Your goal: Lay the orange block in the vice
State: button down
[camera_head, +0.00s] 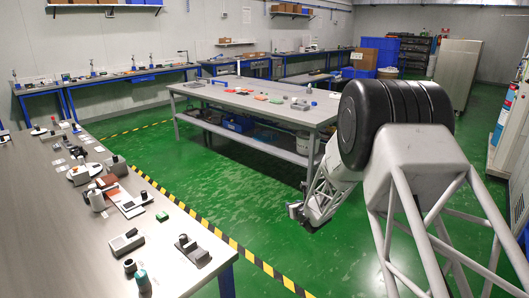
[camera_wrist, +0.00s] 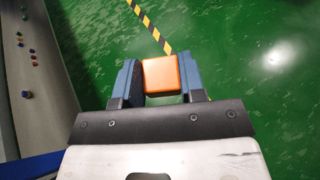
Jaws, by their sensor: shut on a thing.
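The orange block (camera_wrist: 161,76) sits between the two blue fingers of my gripper (camera_wrist: 160,80) in the wrist view, with a finger against each side. My gripper also shows in the head view (camera_head: 296,210), out over the green floor between the tables. The block cannot be made out in the head view. A grey and dark device with upright parts (camera_head: 192,248), which looks like the vice, stands near the right edge of the left table (camera_head: 90,245). No block can be seen in it. My gripper is well to its right and apart from it.
The left table holds a grey box-like device (camera_head: 126,242), a teal-topped bottle (camera_head: 143,280), a green block (camera_head: 162,216) and several other small items. A middle workbench (camera_head: 250,100) stands behind my arm. Open floor with yellow-black tape (camera_head: 235,245) lies between.

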jog(key=s+a+r+n+g+y, duration=0.1)
jog(key=s+a+r+n, duration=0.1)
jog(key=s+a, duration=0.6)
jog(key=s+a+r+n+g+y, duration=0.1)
jog(key=s+a+r, duration=0.3)
jog(key=a, duration=1.2)
jog(key=s+a+r+n+g+y, duration=0.1)
jog(key=s+a+r+n+y, duration=0.1)
jog(key=s+a, duration=0.9)
jog(key=shift+s+a+r+n+g+y, duration=0.3)
jog(key=shift+a+r+y, duration=0.4)
jog(key=shift+r, duration=0.05)
jog(key=shift+f, duration=0.25)
jog(key=shift+f, duration=3.15)
jog(key=shift+f, duration=0.4)
